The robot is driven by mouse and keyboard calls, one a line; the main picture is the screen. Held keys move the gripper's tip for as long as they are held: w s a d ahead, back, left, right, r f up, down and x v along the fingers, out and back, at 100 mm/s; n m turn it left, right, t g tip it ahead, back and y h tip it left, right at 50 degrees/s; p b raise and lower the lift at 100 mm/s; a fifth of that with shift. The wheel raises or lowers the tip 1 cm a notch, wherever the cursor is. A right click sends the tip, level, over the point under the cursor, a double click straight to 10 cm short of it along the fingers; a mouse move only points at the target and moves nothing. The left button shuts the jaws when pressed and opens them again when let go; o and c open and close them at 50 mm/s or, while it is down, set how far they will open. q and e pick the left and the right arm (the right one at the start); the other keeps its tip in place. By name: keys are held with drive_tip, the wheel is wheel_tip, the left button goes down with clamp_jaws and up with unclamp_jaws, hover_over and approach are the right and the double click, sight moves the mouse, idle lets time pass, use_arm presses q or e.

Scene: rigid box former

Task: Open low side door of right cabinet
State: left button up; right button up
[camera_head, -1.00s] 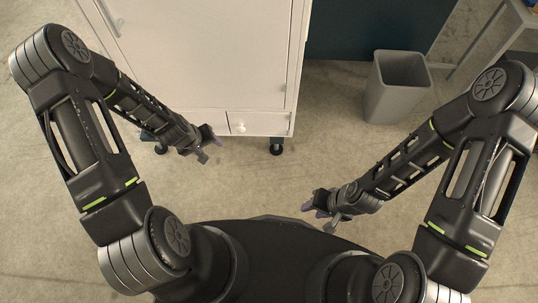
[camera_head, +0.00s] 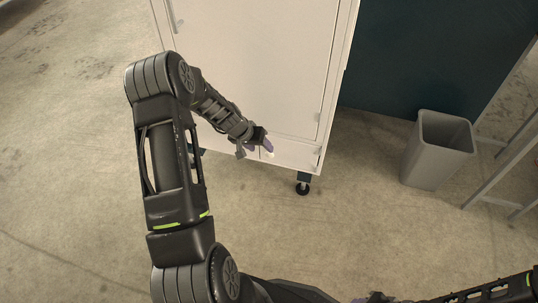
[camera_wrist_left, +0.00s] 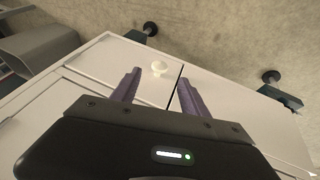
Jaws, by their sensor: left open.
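A white cabinet (camera_head: 265,70) stands ahead of me on small casters. My right gripper (camera_head: 376,298) shows only in part at the bottom edge, away from the cabinet.
A grey bin (camera_head: 437,150) stands on the floor to the right of the cabinet. A dark panel (camera_head: 430,60) is behind it, and a metal frame (camera_head: 505,150) stands at the right edge. The floor in front of the cabinet is clear.

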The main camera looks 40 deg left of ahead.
sight(268, 154)
use_arm(q)
drive_tip(key=b+x, duration=0.2)
drive_tip(key=x, duration=0.5)
drive_tip(key=shift+w+f, duration=0.15)
drive_tip(key=shift+f, duration=0.2)
clamp_jaws()
idle(1.2)
